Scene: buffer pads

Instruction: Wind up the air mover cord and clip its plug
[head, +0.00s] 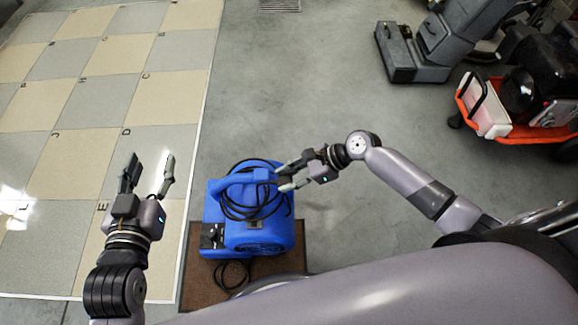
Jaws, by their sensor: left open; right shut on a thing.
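The blue air mover (262,236) stands on a brown mat. Its black cord (232,208) lies in loops over the top and front of the housing, and more of the cord lies coiled on the mat below. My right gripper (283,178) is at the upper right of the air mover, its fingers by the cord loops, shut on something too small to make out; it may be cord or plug. The plug cannot be picked out. My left gripper (151,172) is open and empty, left of the air mover above the tiled floor.
The brown mat (194,268) lies under the air mover on bare grey concrete. A checkered tile floor (105,95) fills the left. A grey floor machine (432,50) and an orange-based machine (515,130) stand at the upper right. The concrete between is clear.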

